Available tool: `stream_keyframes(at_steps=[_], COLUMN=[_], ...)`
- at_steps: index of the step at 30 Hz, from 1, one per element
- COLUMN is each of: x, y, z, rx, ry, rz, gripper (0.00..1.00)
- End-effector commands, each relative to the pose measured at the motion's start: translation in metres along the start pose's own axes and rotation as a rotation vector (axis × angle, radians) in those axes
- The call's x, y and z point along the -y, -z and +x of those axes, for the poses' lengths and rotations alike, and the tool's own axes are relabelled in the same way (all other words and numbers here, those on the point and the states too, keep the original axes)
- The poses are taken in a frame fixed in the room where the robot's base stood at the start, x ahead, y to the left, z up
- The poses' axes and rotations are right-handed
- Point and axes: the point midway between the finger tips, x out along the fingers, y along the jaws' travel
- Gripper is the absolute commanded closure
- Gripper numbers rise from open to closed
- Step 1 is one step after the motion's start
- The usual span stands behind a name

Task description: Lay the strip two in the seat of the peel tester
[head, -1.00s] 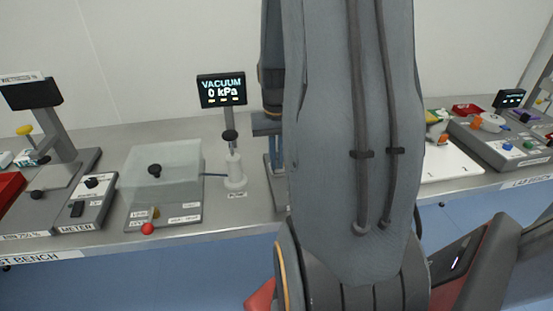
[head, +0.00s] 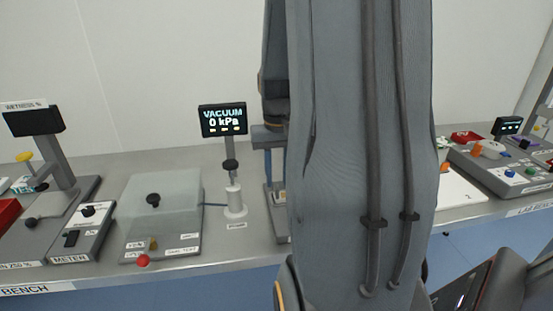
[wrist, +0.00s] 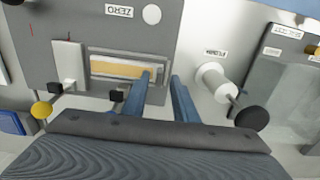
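In the wrist view a tan strip (wrist: 117,70) lies in a pale framed seat (wrist: 97,56) on the grey peel tester (wrist: 135,32); no number shows on the strip. My gripper (wrist: 160,80) has two blue fingers, apart, with nothing seen between them. The left finger overlaps the strip's right end in the picture; I cannot tell whether they touch. In the head view my gripper (head: 269,182) points down over the peel tester (head: 270,205), which my arm largely hides.
A white vacuum post (head: 234,203) with a black knob stands close beside the tester. Left of it are a clear-lidded box (head: 165,220) and a meter (head: 88,232). A white board (head: 462,190) and a control panel (head: 500,165) stand at right.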

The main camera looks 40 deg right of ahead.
Motion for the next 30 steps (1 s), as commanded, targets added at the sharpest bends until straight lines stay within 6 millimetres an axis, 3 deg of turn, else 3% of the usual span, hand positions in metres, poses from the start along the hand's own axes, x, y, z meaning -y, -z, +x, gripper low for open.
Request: stream_keyframes(at_steps=[6,10,15,20,23,26,30], x=[0.0,0.0,0.0,0.008,0.033,0.073,0.13], y=[0.001,0.001,0.0,-0.003,-0.011,-0.029,-0.069], z=[-0.043,-0.061,-0.071,-0.07,-0.057,-0.037,-0.006], rx=[-0.004,-0.003,0.001,-0.001,-0.01,-0.028,-0.058], ry=[0.0,0.0,0.0,0.0,0.001,0.003,0.01], rz=[0.0,0.0,0.0,-0.017,-0.072,-0.163,-0.313], gripper=[0.74,0.74,0.74,0.74,0.74,0.74,0.74])
